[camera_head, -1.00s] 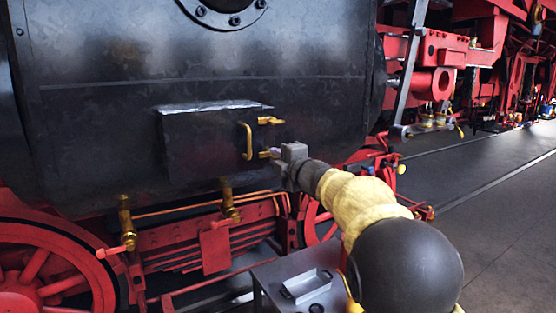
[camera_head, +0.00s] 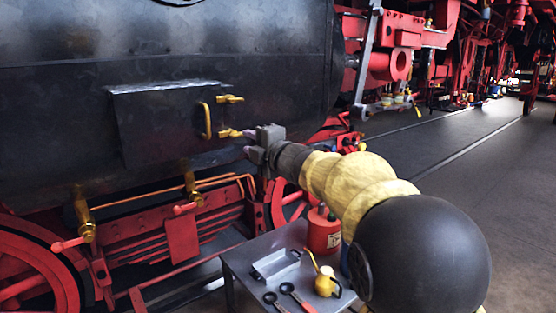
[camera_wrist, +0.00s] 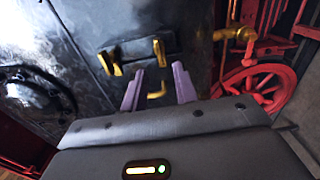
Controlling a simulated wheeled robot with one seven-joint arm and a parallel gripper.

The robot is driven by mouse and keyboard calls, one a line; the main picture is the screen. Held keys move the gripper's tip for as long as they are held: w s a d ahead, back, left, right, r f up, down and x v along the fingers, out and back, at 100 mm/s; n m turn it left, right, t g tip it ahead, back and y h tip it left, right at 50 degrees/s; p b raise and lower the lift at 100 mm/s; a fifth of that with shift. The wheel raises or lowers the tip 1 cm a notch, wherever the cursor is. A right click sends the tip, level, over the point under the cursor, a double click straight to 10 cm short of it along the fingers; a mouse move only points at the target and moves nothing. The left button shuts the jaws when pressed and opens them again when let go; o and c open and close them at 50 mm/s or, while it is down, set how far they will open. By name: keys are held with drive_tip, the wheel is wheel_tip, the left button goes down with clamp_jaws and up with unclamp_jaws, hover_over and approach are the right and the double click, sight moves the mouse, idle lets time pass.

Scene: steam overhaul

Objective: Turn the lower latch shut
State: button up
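The dark hatch (camera_head: 160,125) on the boiler side has a vertical brass handle (camera_head: 206,120). Beside it are an upper brass latch (camera_head: 230,98) and the lower latch (camera_head: 231,133), both lying roughly level. My gripper (camera_head: 249,149) is just right of and slightly below the lower latch. In the wrist view the purple fingers of my gripper (camera_wrist: 158,86) are apart with nothing gripped. A small yellow piece (camera_wrist: 157,94) shows between them, and brass parts (camera_wrist: 159,53) lie beyond; which one is the lower latch I cannot tell for sure. I see no clear contact.
Brass valves with red handles (camera_head: 82,215) hang below the hatch. Open floor (camera_head: 470,200) lies to the right.

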drive_tip(key=b+v, duration=0.1)
drive_tip(key=v, duration=1)
drive_tip(key=shift+w, duration=0.15)
drive_tip(key=s+d+f+m+g+h+p, duration=0.25)
drive_tip(key=d+f+m+h, duration=0.2)
drive_tip(key=f+m, duration=0.25)
drive_tip(key=s+d+f+m+g+h+p, duration=0.1)
drive_tip(key=d+f+m+h+p, duration=0.35)
drive_tip(key=f+m, duration=0.3)
drive_tip(key=s+d+f+m+g+p, duration=0.1)
drive_tip(key=s+f+m+g, duration=0.3)
drive_tip(key=s, duration=0.5)
drive_tip(key=s+d+f+m+g+h+p, duration=0.1)
drive_tip(key=s+f+m+g+p, duration=0.1)
drive_tip(key=s+f+m+g, duration=0.3)
drive_tip(key=s+f+m, duration=0.1)
drive_tip(key=s+f, duration=0.2)
drive_tip(key=s, duration=0.2)
drive_tip(key=shift+f, duration=0.2)
drive_tip(key=shift+d+m, duration=0.1)
drive_tip(key=shift+m, duration=0.15)
